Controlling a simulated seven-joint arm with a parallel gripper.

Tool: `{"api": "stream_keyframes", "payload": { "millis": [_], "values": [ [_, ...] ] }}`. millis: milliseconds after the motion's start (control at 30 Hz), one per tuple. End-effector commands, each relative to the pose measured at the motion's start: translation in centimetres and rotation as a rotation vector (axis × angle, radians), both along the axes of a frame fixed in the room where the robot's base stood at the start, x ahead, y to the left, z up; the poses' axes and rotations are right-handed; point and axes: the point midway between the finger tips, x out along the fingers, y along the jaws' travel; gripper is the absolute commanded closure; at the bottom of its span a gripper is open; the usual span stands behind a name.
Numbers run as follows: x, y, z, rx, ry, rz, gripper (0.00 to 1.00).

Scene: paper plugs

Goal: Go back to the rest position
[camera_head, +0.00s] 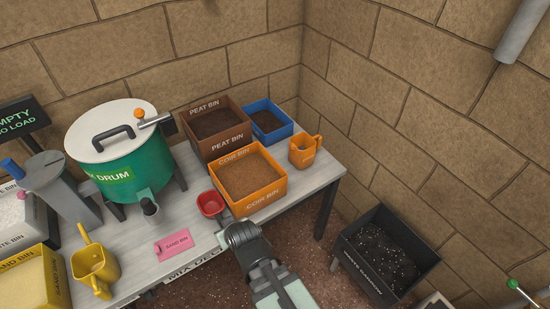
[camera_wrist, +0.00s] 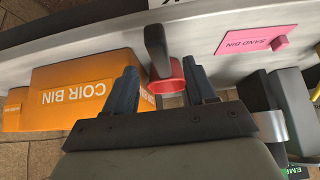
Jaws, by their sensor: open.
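My gripper (camera_wrist: 161,67) is open, with its two dark fingers spread apart in the wrist view. A red scoop (camera_wrist: 170,84) with a dark upright handle (camera_wrist: 156,48) shows between the fingers in that view; I cannot tell whether they touch it. In the head view the red scoop (camera_head: 210,204) sits on the table beside the orange coir bin (camera_head: 262,200).
The bench (camera_head: 205,242) holds a green drum (camera_head: 135,165), brown peat bin (camera_head: 225,148), blue bin (camera_head: 281,133), orange jug (camera_head: 303,153), yellow scoop (camera_head: 93,266) and pink sand bin card (camera_head: 174,246). A dark floor bin (camera_head: 375,275) stands right of the bench.

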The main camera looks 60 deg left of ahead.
Motion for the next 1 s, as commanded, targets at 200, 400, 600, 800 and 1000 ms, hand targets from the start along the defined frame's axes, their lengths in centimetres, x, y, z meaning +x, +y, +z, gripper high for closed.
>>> {"api": "stream_keyframes", "payload": {
  "millis": [200, 400, 600, 800, 1000],
  "values": [
    [0.0, -0.1, -0.1, -0.006, 0.007, -0.008, 0.45],
    [-0.2, -2.0, -1.3, -0.117, 0.029, -0.031, 0.45],
    [-0.3, -5.5, -3.1, -0.293, 0.042, -0.057, 0.45],
    [1.0, -9.5, -6.9, -0.446, 0.049, -0.096, 0.45],
    [4.6, -13.4, -10.2, -0.559, 0.074, -0.178, 0.45]
  ]
}}
